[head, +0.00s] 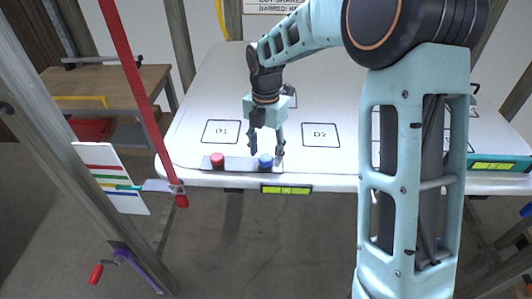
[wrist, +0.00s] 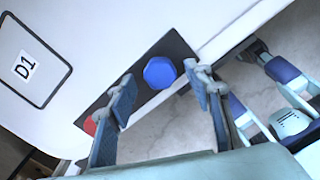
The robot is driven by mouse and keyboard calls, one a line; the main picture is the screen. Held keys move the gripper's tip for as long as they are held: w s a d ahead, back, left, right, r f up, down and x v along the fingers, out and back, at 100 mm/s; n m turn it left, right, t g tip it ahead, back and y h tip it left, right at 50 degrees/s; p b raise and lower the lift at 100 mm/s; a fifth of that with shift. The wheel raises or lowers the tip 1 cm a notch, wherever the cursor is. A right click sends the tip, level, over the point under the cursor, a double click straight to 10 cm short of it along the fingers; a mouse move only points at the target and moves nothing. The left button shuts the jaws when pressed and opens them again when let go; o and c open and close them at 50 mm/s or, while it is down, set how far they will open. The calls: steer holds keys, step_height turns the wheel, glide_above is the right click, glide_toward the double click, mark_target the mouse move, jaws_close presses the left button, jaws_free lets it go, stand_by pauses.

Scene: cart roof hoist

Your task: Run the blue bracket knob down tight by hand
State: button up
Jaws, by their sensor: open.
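The blue bracket knob (head: 265,161) stands on a dark bracket strip (head: 240,166) at the near edge of the white cart roof. In the wrist view the blue knob (wrist: 160,72) looks faceted on top and lies ahead of the fingertips, in line with the gap between them. My gripper (head: 267,152) hangs fingers down over the knob; its fingers (wrist: 160,92) are open with nothing held. The head view does not settle whether a finger touches the knob. A red knob (head: 217,160) sits on the same strip to the left; only its edge (wrist: 90,126) shows in the wrist view.
Marked squares D1 (head: 221,131) and D2 (head: 320,134) lie on the white roof (head: 190,120). A yellow-green level (head: 287,189) is on the front edge. A red strap (head: 135,80) hangs at the left beside a colour-striped card (head: 112,178). A wooden bench (head: 115,90) stands behind left.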

steer(key=shift+f, duration=0.6)
steer(key=c, duration=1.2)
steer(key=shift+o, duration=0.2)
steer(key=shift+m, duration=0.3)
